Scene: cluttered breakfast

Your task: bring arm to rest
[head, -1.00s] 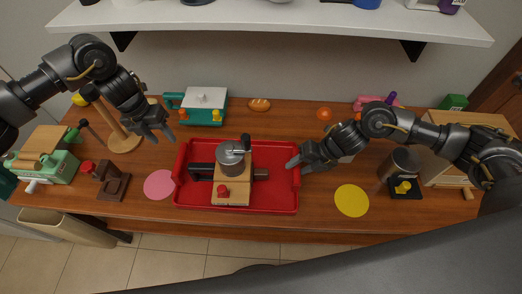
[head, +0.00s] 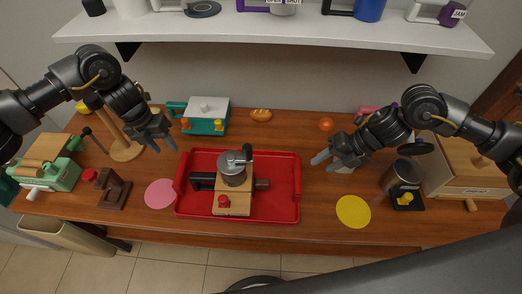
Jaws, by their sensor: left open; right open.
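My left gripper (head: 160,138) is open and empty. It hangs above the back left of the table, up and left of the red tray (head: 270,211). My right gripper (head: 325,162) is open and empty, over the table just right of the tray's right handle, with a gap between them. The tray holds a wooden block device (head: 231,204) with a red knob, and a grey metal pot or grinder (head: 233,175) with a crank handle on top.
A pink disc (head: 160,193) and a yellow disc (head: 353,211) flank the tray. A teal-and-white toy appliance (head: 208,110), a bread roll (head: 261,115) and an orange (head: 326,124) stand behind. A metal cylinder machine (head: 402,178) is at right. A white shelf (head: 290,32) hangs above.

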